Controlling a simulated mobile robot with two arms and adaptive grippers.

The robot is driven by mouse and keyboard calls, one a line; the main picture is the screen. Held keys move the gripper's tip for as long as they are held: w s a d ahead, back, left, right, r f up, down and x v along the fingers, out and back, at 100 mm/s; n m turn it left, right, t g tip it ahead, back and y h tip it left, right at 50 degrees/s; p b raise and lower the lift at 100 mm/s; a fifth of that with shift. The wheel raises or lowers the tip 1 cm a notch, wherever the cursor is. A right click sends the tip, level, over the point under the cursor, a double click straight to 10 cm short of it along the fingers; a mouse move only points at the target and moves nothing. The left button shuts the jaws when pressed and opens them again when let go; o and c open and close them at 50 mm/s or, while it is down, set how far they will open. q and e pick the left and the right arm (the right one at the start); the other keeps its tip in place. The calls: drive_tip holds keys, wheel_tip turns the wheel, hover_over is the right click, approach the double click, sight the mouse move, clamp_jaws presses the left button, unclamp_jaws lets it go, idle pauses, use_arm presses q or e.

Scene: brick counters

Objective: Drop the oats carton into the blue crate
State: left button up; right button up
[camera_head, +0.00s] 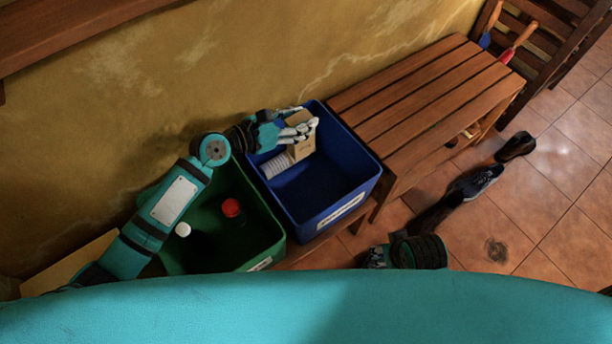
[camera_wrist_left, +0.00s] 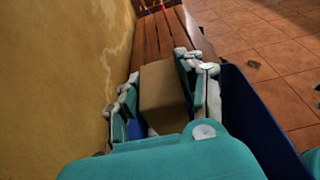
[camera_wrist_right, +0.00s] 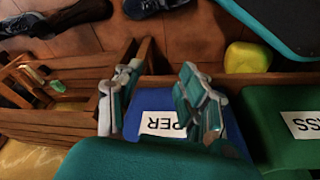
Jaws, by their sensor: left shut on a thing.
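The oats carton, a tan box (camera_head: 303,144), is held by my left gripper (camera_head: 297,130) over the far part of the blue crate (camera_head: 362,180). In the left wrist view the carton (camera_wrist_left: 163,98) sits between the two fingers, its printed face not readable there. I cannot tell whether its lower end touches anything in the crate. The blue crate's wall (camera_wrist_left: 248,118) shows to the right of it. My right gripper (camera_wrist_right: 160,98) has its fingers apart with nothing between them, in front of the blue crate's labelled side (camera_wrist_right: 150,101).
A white ribbed object (camera_head: 276,166) lies in the blue crate. The green crate (camera_head: 268,238) beside it holds a red-capped and a white-capped item. A slatted wooden bench (camera_head: 420,98) adjoins the blue crate. Shoes (camera_head: 474,181) and a yellow-green object (camera_wrist_right: 248,57) are nearby.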

use_arm(q)
wheel_tip(320, 180, down, 2)
drive_tip(key=b, duration=0.3)
drive_tip(key=shift+f, duration=0.25)
use_arm(e)
drive_tip(key=v, duration=0.8)
drive_tip(key=shift+w+t, duration=0.25)
drive_tip(key=shift+t, duration=0.05)
drive_tip(key=shift+d, duration=0.15)
use_arm(q)
drive_tip(key=o, duration=1)
drive_tip(key=shift+a, duration=0.1)
drive_tip(key=v, duration=1.2)
